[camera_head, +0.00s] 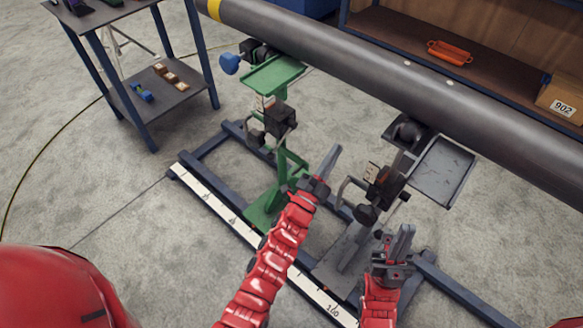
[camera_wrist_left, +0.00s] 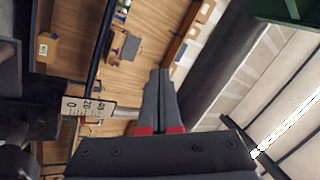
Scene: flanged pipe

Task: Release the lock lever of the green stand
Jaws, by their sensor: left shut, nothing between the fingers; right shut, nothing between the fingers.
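The green stand has a green tray (camera_head: 272,74) under the pipe, a black clamp block (camera_head: 281,120) on its post and a green foot (camera_head: 262,208). A thin grey bent bar (camera_head: 252,128), apparently the lock lever, shows left of the block; its exact position is hard to tell. My left gripper (camera_head: 332,155) is shut and empty, right of the green post and apart from the block. Its shut fingers show in the left wrist view (camera_wrist_left: 160,78), near a numbered scale plate (camera_wrist_left: 85,107) and a grey rod (camera_wrist_left: 125,113). My right gripper (camera_head: 405,233) is shut and empty, before the grey stand.
The long dark pipe (camera_head: 370,62) crosses above both stands. The grey stand has a tray (camera_head: 443,170) and a bent handle (camera_head: 345,186) close to my left gripper. A blue floor frame with a ruler strip (camera_head: 215,203) lies below. A side table (camera_head: 175,90) stands left, with free floor before it.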

